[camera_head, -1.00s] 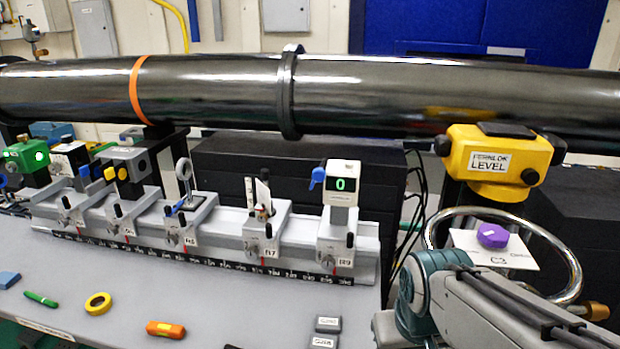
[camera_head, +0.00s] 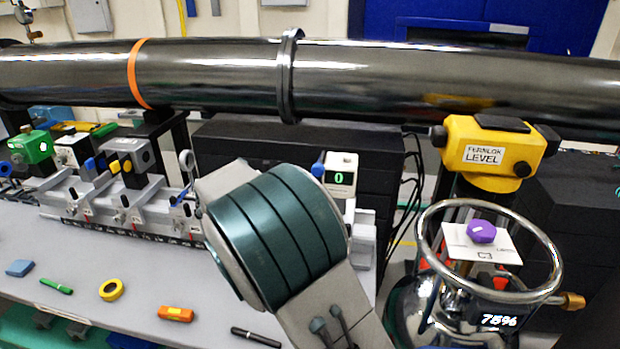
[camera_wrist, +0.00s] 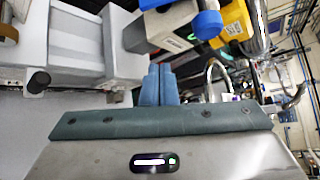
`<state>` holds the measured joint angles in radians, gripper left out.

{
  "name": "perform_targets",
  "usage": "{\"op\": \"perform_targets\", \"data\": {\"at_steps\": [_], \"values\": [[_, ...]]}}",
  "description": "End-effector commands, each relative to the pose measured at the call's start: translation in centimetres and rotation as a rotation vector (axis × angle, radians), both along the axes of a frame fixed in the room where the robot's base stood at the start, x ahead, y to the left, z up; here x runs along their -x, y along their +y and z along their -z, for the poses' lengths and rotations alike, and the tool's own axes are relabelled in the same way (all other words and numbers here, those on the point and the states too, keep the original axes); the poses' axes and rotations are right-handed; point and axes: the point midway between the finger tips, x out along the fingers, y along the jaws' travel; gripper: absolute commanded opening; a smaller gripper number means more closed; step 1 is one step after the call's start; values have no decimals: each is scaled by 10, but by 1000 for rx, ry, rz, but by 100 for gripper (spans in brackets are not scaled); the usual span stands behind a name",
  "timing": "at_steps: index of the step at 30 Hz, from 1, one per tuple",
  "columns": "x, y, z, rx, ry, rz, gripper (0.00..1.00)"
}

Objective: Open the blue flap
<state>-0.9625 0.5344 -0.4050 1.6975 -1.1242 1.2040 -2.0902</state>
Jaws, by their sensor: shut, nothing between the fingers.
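A small blue part (camera_head: 318,165), which looks like the blue flap, is on the left side of the pale instrument head (camera_head: 341,163) whose display reads 0. In the wrist view, a blue piece (camera_wrist: 207,23) sits at the end of a pale body, above and right of my fingers. I cannot tell from these views whether the flap is open or closed. My gripper (camera_wrist: 159,82) is shut and empty, its blue fingertips together and apart from the blue piece. In the head view my arm hides the gripper and the lower part of the instrument.
A long dark pipe (camera_head: 210,78) runs across above the rail. A yellow level (camera_head: 490,153) stands right, above a chrome ring (camera_head: 428,245) around a white card with a purple knob (camera_head: 481,231). A yellow ring (camera_head: 112,290) and an orange block (camera_head: 176,314) lie on the grey table.

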Motion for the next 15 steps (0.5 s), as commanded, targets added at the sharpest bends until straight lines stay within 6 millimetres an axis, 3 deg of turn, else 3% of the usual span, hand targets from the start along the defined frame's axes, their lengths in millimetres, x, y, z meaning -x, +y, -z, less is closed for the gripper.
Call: {"op": "perform_targets", "data": {"at_steps": [1, 3, 6, 10, 15], "values": [[-4, 16, -4, 72, 21, -50, 0], [-8, 29, -8, 145, 43, -97, 0], [-12, 38, -10, 203, 61, -129, 0], [-20, 31, -8, 217, 66, -134, 0], [-40, 8, -1, 216, 67, -132, 0]]}}
